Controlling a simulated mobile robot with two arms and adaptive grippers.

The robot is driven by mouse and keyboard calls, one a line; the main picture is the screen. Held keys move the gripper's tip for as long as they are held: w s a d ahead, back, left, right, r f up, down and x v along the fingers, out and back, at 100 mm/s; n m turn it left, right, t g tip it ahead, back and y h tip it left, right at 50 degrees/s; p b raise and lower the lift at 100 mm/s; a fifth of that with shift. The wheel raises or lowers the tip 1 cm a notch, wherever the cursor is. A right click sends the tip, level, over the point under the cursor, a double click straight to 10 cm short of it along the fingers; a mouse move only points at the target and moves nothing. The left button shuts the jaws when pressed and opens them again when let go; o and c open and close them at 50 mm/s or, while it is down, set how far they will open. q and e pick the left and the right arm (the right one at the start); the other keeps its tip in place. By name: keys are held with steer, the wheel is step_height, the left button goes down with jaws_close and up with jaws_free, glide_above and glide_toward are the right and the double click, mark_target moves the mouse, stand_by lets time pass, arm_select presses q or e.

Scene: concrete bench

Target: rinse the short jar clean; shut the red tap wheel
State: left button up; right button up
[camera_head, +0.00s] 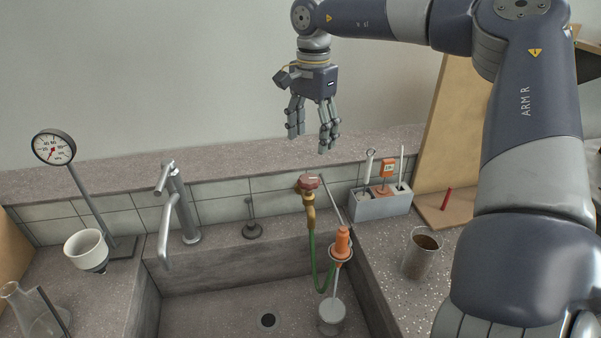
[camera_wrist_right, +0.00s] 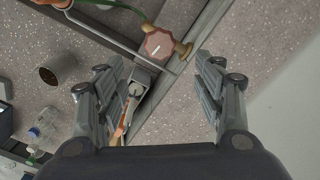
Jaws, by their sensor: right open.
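The red tap wheel (camera_head: 308,181) tops a brass tap at the sink's back edge. It also shows in the right wrist view (camera_wrist_right: 158,44), ahead of and between my fingers. A short clear jar (camera_head: 332,316) stands in the sink under an orange-handled nozzle (camera_head: 342,243); its contents are hard to make out. My right gripper (camera_head: 311,143) is open and empty, pointing down above and behind the red wheel, apart from it. My left gripper is not in view.
A green hose (camera_head: 315,262) hangs from the tap to the nozzle. A grey faucet (camera_head: 178,205) and a gauge (camera_head: 54,147) stand left. A glass with brown contents (camera_head: 422,252) and a grey holder (camera_head: 380,203) stand right. The sink floor is mostly clear.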

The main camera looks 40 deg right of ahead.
mark_target(309, 178)
steer(key=f+p, duration=0.1)
steer(key=f, duration=1)
steer(key=shift+a, duration=0.2)
